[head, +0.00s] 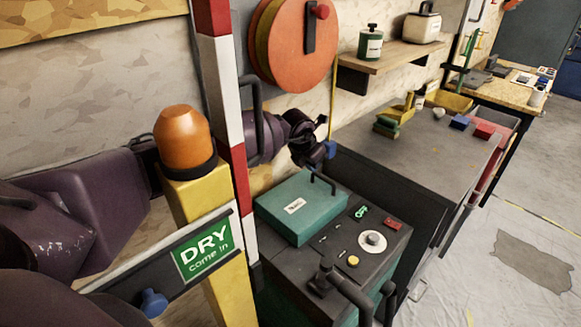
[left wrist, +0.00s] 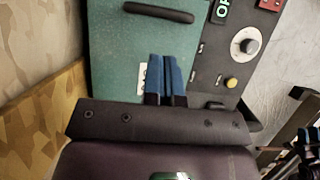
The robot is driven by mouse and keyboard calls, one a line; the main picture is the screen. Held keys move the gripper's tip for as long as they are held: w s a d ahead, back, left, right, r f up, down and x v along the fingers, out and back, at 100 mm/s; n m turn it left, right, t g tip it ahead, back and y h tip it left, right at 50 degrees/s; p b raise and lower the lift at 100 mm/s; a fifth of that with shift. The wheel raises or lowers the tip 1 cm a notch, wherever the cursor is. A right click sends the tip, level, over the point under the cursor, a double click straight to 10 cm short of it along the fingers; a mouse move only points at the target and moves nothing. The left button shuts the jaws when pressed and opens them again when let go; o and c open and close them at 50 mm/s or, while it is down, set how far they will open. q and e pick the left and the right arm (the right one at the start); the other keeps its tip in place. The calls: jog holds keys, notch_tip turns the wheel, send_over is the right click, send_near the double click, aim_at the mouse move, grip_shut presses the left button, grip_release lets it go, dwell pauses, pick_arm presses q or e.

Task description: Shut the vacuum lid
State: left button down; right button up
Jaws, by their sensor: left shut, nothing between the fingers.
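The vacuum is a dark grey box with a teal lid (head: 285,214) on its top, behind the red-white post. The lid bears a white label and a black handle (head: 322,182). It looks flat on the body, with no clear gap visible in the head view. The lid also fills the upper middle of the left wrist view (left wrist: 122,60). My left gripper (head: 328,150) is above and behind the lid, its blue fingertips together and empty. In the left wrist view the closed fingers (left wrist: 166,75) point over the lid beside its label.
A control panel with a dial (head: 373,240) sits right of the lid. A black hose (head: 350,290) rises in front. A striped post (head: 222,90), an orange lamp (head: 183,140) and a DRY sign (head: 203,249) stand close by. A grey workbench (head: 420,150) is at right.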

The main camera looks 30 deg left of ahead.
pick_arm(q)
jog(key=p+v, duration=0.9)
jog(key=v, duration=0.1)
jog(key=shift+s+r, duration=0.15)
jog(key=shift+r, duration=0.2)
jog(key=shift+a, duration=0.1)
